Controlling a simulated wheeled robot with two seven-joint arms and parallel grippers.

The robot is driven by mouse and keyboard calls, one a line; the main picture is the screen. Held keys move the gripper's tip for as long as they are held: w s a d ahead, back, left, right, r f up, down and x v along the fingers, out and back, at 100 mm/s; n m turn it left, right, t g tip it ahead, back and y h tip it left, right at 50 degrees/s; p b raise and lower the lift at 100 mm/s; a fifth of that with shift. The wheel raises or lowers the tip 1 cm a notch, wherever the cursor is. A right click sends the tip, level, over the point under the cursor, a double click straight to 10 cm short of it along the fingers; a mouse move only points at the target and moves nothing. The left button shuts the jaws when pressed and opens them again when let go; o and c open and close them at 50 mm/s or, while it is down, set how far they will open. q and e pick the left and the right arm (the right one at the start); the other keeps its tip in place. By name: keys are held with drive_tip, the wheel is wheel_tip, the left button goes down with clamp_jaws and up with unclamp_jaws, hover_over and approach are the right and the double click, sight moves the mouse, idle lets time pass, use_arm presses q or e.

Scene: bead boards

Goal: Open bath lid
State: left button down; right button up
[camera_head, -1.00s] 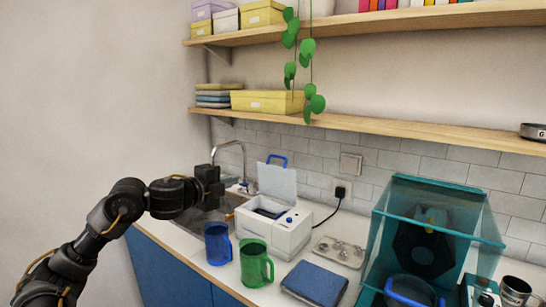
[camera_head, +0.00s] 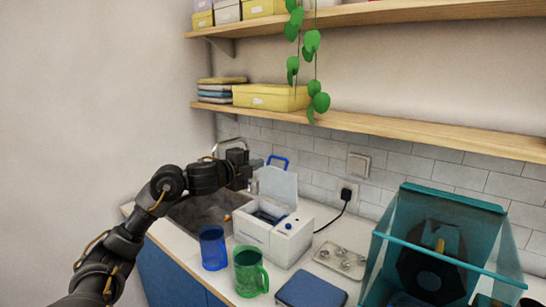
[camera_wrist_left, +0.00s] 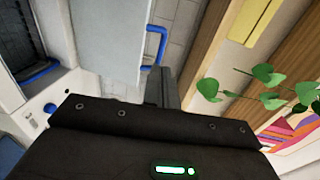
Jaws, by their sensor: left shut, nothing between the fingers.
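The bath (camera_head: 285,238) is a white box on the counter with a blue knob and a dark tank opening on top. Its pale lid (camera_head: 278,184) stands raised, nearly upright, at the back of the box, with a blue handle (camera_head: 278,160) at its top edge. My left gripper (camera_head: 246,170) is just left of the raised lid, at about the height of its upper part. In the left wrist view the shut, empty fingers (camera_wrist_left: 160,88) are near the blue handle (camera_wrist_left: 154,46); whether they touch it I cannot tell. My right gripper is out of view.
A blue mug (camera_head: 213,248) and a green mug (camera_head: 249,272) stand in front of the bath. A sink (camera_head: 196,216) with a tap lies to its left. A metal tray (camera_head: 340,261) and a teal clear hood (camera_head: 450,240) are to the right. A wooden shelf (camera_head: 400,135) runs above.

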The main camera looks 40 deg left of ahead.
sight(278, 158)
use_arm(q)
drive_tip(key=w+p, duration=0.1)
drive_tip(key=w, duration=0.5)
drive_tip(key=shift+f, duration=0.15)
drive_tip(key=shift+w+f, duration=0.2)
drive_tip(key=shift+w, duration=0.5)
drive_tip(key=shift+p, duration=0.3)
